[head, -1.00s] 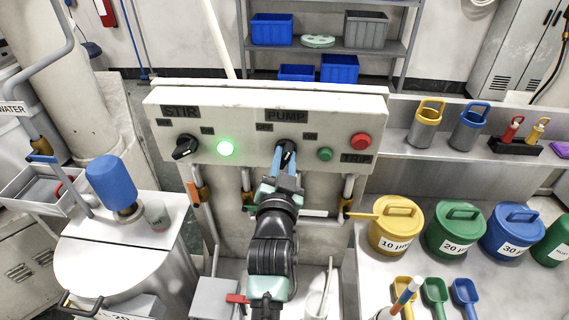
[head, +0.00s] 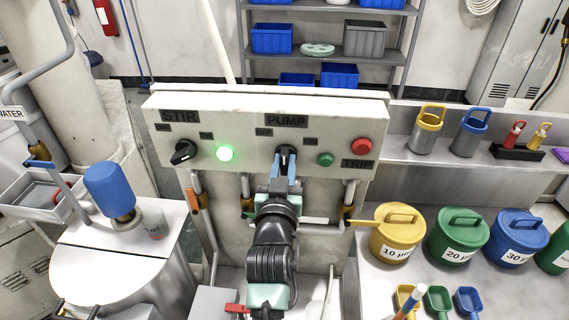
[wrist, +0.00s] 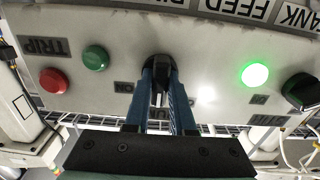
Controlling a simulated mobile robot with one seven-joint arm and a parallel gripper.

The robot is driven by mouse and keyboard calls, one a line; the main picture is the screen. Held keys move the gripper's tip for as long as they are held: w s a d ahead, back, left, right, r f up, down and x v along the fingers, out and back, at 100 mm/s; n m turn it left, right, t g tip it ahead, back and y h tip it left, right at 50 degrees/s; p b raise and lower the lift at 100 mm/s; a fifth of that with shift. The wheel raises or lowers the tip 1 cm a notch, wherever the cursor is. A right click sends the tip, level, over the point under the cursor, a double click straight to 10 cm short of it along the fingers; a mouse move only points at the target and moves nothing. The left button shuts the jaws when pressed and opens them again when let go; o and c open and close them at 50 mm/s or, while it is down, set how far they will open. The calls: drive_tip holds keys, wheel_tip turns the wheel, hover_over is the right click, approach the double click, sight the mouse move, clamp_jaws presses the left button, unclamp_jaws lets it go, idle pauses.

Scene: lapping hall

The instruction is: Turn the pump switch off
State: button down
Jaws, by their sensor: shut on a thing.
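The pump switch (head: 285,153) is a black rotary knob on the pale control panel (head: 230,110), below the PUMP label, with small plates to either side of it. My gripper (head: 285,170) comes up from below with its blue fingers on either side of the knob, shut on it. The wrist view shows the panel upside down, with the knob (wrist: 160,70) between the two blue fingers (wrist: 161,90). The fingers partly hide the knob, so its exact pointing is hard to read. The green lamp (head: 325,159) right of the switch looks unlit.
The black STIR knob (head: 184,152) and a lit green lamp (head: 225,153) are on the panel's left. A red TRIP button (head: 362,146) is on its right. Pipes run below. Coloured tubs (head: 456,235) stand on the right bench, and a blue-topped vessel (head: 110,190) stands left.

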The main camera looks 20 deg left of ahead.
drive_tip(key=shift+f, duration=0.1)
drive_tip(key=c, duration=0.8)
unclamp_jaws()
drive_tip(key=shift+o, duration=0.2)
drive_tip(key=b+v, duration=0.3)
drive_tip(key=v, duration=1)
drive_tip(key=shift+b, duration=0.35)
